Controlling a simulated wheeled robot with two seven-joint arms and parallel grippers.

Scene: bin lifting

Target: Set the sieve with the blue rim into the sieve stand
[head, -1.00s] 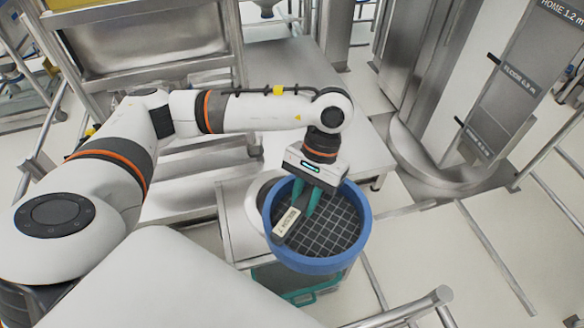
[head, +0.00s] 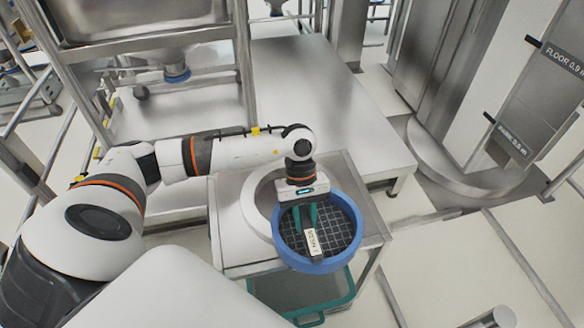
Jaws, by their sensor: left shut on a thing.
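The sieve with the blue rim (head: 347,257) has a dark grid mesh and a labelled tab across its inside. My left gripper (head: 306,222) reaches in from above with its green fingers shut on the sieve near its tab. The sieve looks held above a small metal table; the exact height cannot be told. A white ring (head: 252,212), possibly the sieve stand, shows on that table, partly hidden behind the sieve and gripper. My right gripper is not in view.
The small metal table (head: 226,243) has a green-rimmed bin (head: 338,303) under it. A larger steel platform (head: 330,110) lies behind. A metal column (head: 440,70) stands at the right. A steel frame with a hopper (head: 140,20) is at the back left. Open floor lies to the right.

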